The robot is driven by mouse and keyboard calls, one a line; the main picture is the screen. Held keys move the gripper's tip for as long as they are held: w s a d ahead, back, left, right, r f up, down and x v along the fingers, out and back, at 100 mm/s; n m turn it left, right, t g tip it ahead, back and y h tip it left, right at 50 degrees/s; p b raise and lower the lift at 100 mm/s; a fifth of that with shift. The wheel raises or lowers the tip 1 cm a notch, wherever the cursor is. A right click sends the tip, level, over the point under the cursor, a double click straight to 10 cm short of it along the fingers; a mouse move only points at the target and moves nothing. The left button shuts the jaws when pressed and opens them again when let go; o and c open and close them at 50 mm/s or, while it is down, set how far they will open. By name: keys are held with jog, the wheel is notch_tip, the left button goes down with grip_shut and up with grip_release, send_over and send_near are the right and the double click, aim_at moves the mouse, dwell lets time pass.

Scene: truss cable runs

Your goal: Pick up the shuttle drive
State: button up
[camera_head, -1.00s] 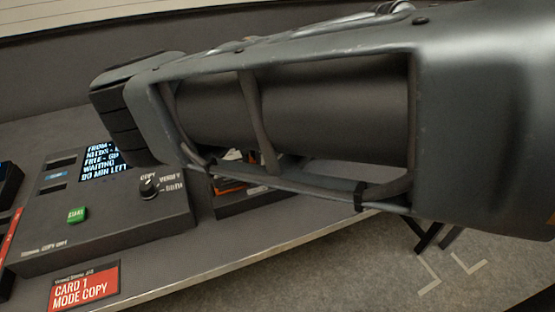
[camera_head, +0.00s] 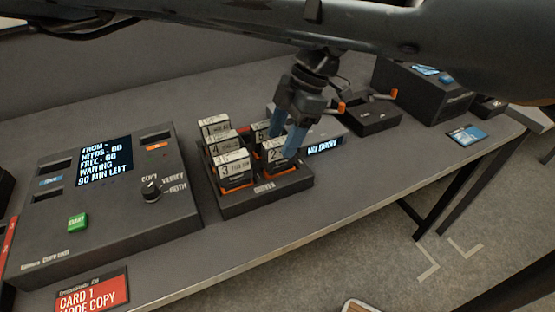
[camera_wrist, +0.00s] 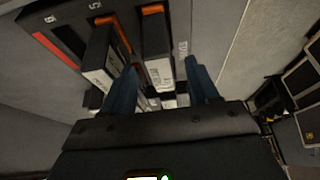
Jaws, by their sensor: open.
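My gripper (camera_head: 285,141) is open, its blue fingers pointing down over the card rack (camera_head: 265,201) in the head view. One finger covers part of the card labelled 2 (camera_head: 274,156); another card (camera_head: 261,130) stands behind it. In the wrist view my gripper (camera_wrist: 162,75) has its two blue fingers spread, with a white-labelled card (camera_wrist: 158,68) showing between them. I cannot tell whether the fingers touch it. No label reading shuttle drive is legible.
A copy unit (camera_head: 100,235) with a screen, knob and green button stands left of the rack. A dark box with a blue top part (camera_head: 425,95) and a blue card (camera_head: 467,135) lie right. The bench's front strip is mostly clear.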

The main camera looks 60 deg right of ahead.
aim_at(276, 153)
jog(key=x, duration=0.5)
jog(key=shift+p, duration=0.4)
jog(key=shift+c, duration=0.2)
grip_shut()
